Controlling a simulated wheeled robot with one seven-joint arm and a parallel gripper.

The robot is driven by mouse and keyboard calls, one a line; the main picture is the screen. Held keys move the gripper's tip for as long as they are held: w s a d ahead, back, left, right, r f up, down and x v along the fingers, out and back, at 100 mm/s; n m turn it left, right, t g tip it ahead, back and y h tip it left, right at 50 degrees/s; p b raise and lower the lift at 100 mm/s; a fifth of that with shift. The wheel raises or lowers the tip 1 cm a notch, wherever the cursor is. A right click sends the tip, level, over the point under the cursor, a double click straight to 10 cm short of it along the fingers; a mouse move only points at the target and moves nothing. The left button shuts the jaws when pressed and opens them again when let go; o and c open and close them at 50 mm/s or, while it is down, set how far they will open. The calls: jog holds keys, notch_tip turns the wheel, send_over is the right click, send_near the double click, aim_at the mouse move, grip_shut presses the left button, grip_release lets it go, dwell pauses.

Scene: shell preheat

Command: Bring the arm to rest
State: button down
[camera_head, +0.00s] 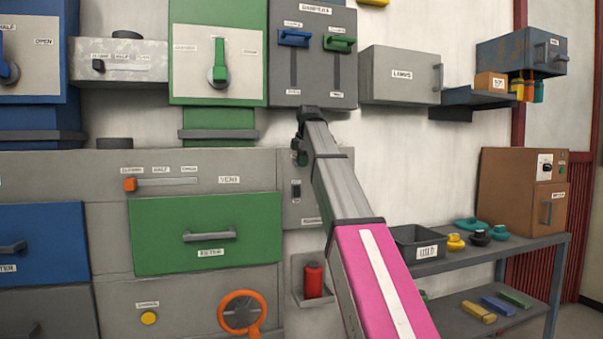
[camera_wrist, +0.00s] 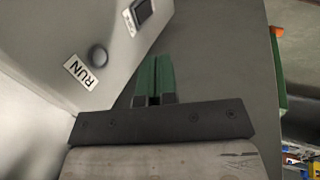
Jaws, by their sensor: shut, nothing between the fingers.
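My arm reaches up from the lower right of the head view to the grey panel below the damper box. My gripper (camera_head: 300,157) points down close in front of that panel, partly hidden by my own wrist. In the wrist view my gripper (camera_wrist: 154,62) shows two green fingers side by side, shut and empty. A panel face with a RUN label (camera_wrist: 79,72), a dark round knob or button (camera_wrist: 97,56) and a dark square switch (camera_wrist: 142,11) lies to the left of the fingers. I cannot tell whether the fingers touch the panel.
The damper box (camera_head: 315,75) with a blue lever (camera_head: 294,38) and green lever (camera_head: 340,44) is just above my wrist. A grey locker (camera_head: 385,75) hangs to its right. A shelf with a dark bin (camera_head: 405,240) stands at lower right. An orange handwheel (camera_head: 241,312) is lower left.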

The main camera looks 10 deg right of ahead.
jog(key=shift+s+r, duration=0.15)
jog(key=shift+r, duration=0.3)
jog(key=shift+f, duration=0.1)
jog(key=s+d+f+m+g, duration=0.1)
jog(key=s+f+m, duration=0.15)
jog(key=f, duration=1.15)
jog(key=s+d+f+m, duration=0.2)
jog(key=f+m, duration=0.2)
jog(key=f, duration=0.9)
jog(key=s+d+f+m+g, duration=0.15)
jog(key=f+m, duration=0.25)
jog(key=f, duration=1)
jog(key=s+d+f+m+g, duration=0.1)
jog(key=s+f+m, duration=0.4)
jog(key=s+f, duration=0.6)
jog(key=s+d+f+m+g+h, duration=0.1)
jog(key=s+f+m, duration=0.4)
jog(key=s+f, duration=0.7)
notch_tip(320, 180, down, 4)
jog(key=shift+s+d+f, duration=0.25)
jog(key=shift+s+d, duration=0.05)
jog(key=shift+d, duration=0.25)
